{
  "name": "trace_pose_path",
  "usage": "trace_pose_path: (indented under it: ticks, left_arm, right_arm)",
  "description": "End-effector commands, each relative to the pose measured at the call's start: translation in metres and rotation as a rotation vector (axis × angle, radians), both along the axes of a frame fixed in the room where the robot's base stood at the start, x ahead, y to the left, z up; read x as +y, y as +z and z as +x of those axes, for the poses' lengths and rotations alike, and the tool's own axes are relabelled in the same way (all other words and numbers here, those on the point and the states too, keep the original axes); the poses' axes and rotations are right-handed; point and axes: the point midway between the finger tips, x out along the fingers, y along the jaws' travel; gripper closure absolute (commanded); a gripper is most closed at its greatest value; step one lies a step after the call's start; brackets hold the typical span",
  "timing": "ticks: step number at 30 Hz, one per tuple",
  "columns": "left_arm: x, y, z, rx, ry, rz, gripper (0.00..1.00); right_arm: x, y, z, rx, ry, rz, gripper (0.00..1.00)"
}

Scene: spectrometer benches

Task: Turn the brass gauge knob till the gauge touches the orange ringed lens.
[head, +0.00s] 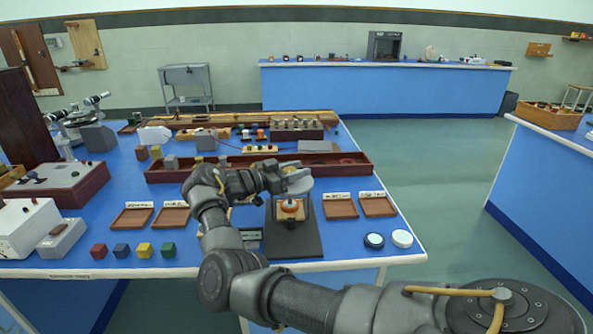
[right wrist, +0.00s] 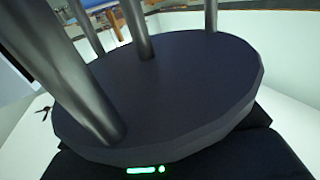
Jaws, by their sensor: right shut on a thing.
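The orange ringed lens (head: 290,206) sits on a small wooden block on the dark stand (head: 292,245) near the front middle of the bench. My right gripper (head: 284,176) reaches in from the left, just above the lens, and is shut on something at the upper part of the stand. The brass gauge knob is hidden by the gripper, so I take it to be what the fingers hold. A pale grey round part (head: 299,182) shows beside the fingertips, above the lens. Whether the gauge touches the lens cannot be told. The right wrist view shows a dark round plate with several metal rods.
Wooden trays (head: 340,207) with labels lie either side of the stand. Two round pucks (head: 402,238) are at the right front, coloured cubes (head: 144,249) at the left front. A long wooden rack (head: 335,165) lies behind the gripper.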

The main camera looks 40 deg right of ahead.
Motion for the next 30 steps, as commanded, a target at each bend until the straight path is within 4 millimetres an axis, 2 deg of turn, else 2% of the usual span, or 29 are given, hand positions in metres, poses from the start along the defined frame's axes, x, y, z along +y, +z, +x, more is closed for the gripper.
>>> trace_pose_path:
  ticks: [19,20,24,30]
  left_arm:
    - [-0.0002,-0.0005,0.0001,-0.001,-0.001,0.0,0.56]
    - [-0.0002,-0.0005,0.0,0.0,0.0,0.0,0.56]
    - [0.0,-0.0005,-0.0001,0.0,0.0,0.0,0.56]
    - [0.0001,-0.0004,-0.0002,0.001,0.0,0.0,0.56]
  right_arm:
    - [0.0015,-0.0042,-0.0006,0.007,0.0,0.007,0.87]
    - [0.0015,-0.0042,-0.0006,0.007,0.0,0.007,0.63]
    - [0.0008,-0.0032,-0.0008,0.005,0.0,0.005,0.44]
    - [-0.0001,-0.0018,-0.0008,0.002,-0.001,0.004,0.43]
